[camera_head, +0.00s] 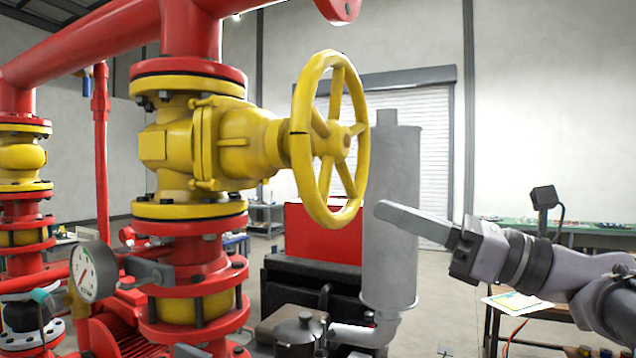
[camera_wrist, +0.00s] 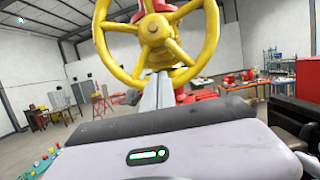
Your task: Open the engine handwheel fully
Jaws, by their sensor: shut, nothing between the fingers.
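A yellow spoked handwheel (camera_head: 361,140) stands upright on the right side of a yellow valve body (camera_head: 235,145) in the head view. My gripper (camera_head: 385,211) is to the right of the wheel's lower rim, with its fingers together and pointing left toward it. I see a small gap between the fingertips and the rim in the head view. In the wrist view the handwheel (camera_wrist: 178,72) fills the top middle, and my closed fingers (camera_wrist: 157,92) point up toward its lower rim. Whether they touch it cannot be told there.
Red pipes and flanges (camera_head: 195,228) carry the valve. A pressure gauge (camera_head: 93,271) sits at lower left. A grey cylinder (camera_head: 392,185) with an elbow pipe stands behind the wheel. A workbench (camera_head: 575,228) is at the right.

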